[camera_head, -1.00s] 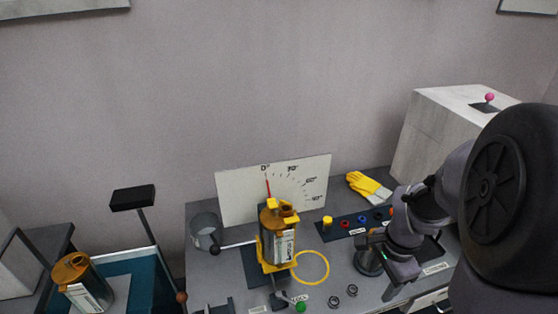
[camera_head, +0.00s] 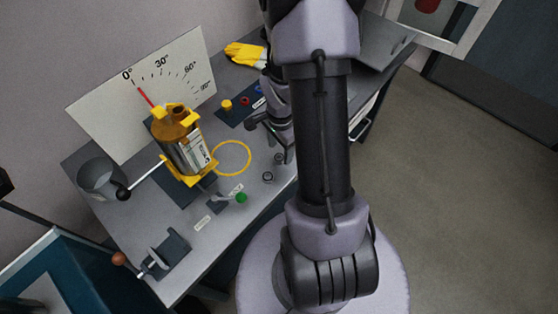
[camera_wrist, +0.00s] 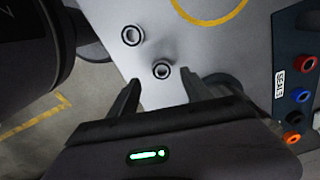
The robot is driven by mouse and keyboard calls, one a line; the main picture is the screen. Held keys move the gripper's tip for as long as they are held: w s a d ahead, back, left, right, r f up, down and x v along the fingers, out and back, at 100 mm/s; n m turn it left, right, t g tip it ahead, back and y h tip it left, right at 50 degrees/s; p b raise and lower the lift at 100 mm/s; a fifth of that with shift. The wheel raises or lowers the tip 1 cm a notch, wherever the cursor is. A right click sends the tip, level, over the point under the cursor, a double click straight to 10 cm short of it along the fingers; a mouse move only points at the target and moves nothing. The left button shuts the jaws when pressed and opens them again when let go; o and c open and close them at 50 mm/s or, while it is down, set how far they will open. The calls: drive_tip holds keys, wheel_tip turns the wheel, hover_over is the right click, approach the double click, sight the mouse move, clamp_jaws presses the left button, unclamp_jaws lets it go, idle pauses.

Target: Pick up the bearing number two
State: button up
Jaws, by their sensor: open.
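Two small dark ring-shaped bearings lie apart on the grey bench top. In the wrist view the nearer bearing (camera_wrist: 162,69) is just ahead of and between the fingertips, and the farther bearing (camera_wrist: 131,35) is up and to the left. The head view also shows the bearing near the gripper (camera_head: 279,158) and the other bearing (camera_head: 267,177). I see no number on either, so I cannot tell which is number two. My gripper (camera_wrist: 160,81) is open and empty, with its fingers pointing toward the bearings.
A yellow-clamped pump canister (camera_head: 178,140) stands left of the bearings, beside a yellow ring marking (camera_head: 233,143). A green knob (camera_head: 241,198) is nearby. A dark seals strip (camera_wrist: 286,50) with coloured rings lies to the right in the wrist view. The bench edge is close.

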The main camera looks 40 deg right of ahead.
sight(279, 157)
drive_tip(key=f, duration=0.2)
drive_tip(key=f+b, duration=0.1)
drive_tip(key=shift+w+f, duration=0.2)
drive_tip(key=shift+f, duration=0.15)
drive_tip(key=shift+r, duration=0.15)
clamp_jaws()
